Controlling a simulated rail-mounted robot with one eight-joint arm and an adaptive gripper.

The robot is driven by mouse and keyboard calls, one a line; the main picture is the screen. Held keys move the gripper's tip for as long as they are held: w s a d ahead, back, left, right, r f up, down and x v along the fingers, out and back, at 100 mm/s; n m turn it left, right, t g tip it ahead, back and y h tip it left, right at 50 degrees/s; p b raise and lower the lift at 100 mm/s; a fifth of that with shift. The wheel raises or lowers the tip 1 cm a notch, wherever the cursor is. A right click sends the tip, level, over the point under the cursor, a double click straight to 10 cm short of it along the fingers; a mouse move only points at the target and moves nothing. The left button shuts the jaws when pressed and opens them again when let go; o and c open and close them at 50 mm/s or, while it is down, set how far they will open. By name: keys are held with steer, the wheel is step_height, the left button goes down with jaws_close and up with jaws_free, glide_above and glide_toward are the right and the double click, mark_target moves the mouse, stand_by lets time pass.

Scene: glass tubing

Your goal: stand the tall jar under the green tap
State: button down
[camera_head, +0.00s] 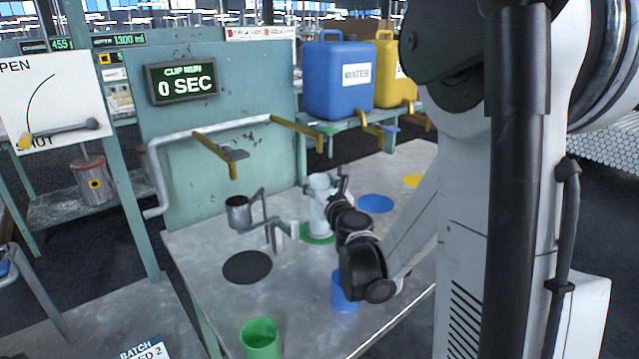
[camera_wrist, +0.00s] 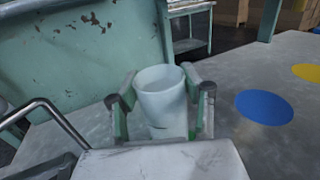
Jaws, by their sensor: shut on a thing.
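The tall jar (camera_head: 319,207) is whitish and upright over the green disc (camera_head: 305,238) on the metal table. I cannot tell whether its base touches the disc. My gripper (camera_head: 333,187) is shut around the jar. In the wrist view the pale, open-topped jar (camera_wrist: 162,101) stands between the two fingers of my gripper (camera_wrist: 160,88), one pressed on each side. A brass-coloured tap (camera_head: 297,128) reaches out from the wall pipe behind and above the jar. Its green marking is not clear in these frames.
A black disc (camera_head: 247,267), a green cup (camera_head: 260,338) and a blue cup (camera_head: 343,296) are nearer. A blue disc (camera_head: 375,203) lies bare to the right, below the blue water can (camera_head: 338,85).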

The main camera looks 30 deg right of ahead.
steer(key=c, duration=1)
jaws_free()
steer(key=shift+r+p, duration=0.15)
steer(key=shift+p, duration=0.15)
steer(key=p+v, duration=0.1)
steer(key=v, duration=1.1)
